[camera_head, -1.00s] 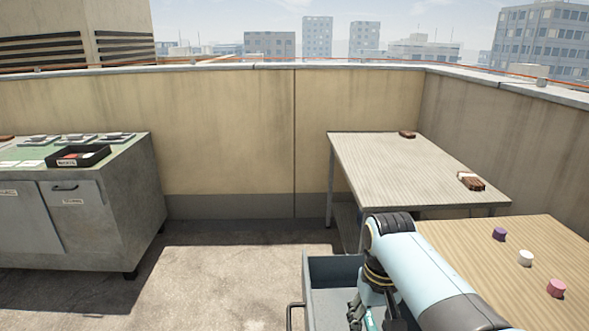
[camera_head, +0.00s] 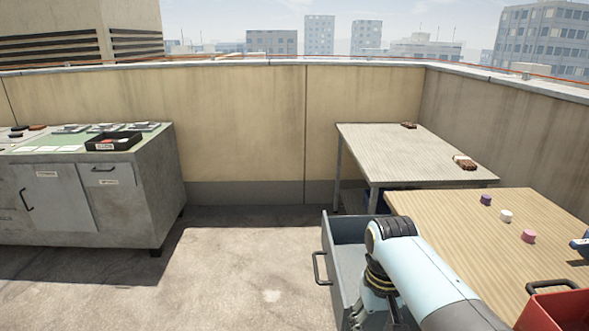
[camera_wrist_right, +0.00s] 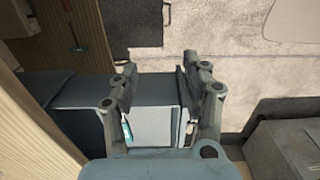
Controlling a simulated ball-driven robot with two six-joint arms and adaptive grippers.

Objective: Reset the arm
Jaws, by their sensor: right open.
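My right arm (camera_head: 425,270) reaches in from the lower right in the head view, bent over the open grey drawer (camera_head: 338,262) with its dark handle (camera_head: 318,268). The arm mostly hides its own gripper there. In the right wrist view my right gripper (camera_wrist_right: 158,80) is open, its two fingers apart with nothing held between them. A pale grey surface (camera_wrist_right: 155,125) shows below and between the fingers; I cannot tell whether they touch it. My left arm and gripper are out of view.
A wooden table (camera_head: 460,235) at right carries a purple piece (camera_head: 486,200), a white piece (camera_head: 506,216) and a pink piece (camera_head: 529,236). A red container (camera_head: 560,312) stands front right. A grey table (camera_head: 410,155) stands behind. A counter (camera_head: 120,200) is left; floor between is clear.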

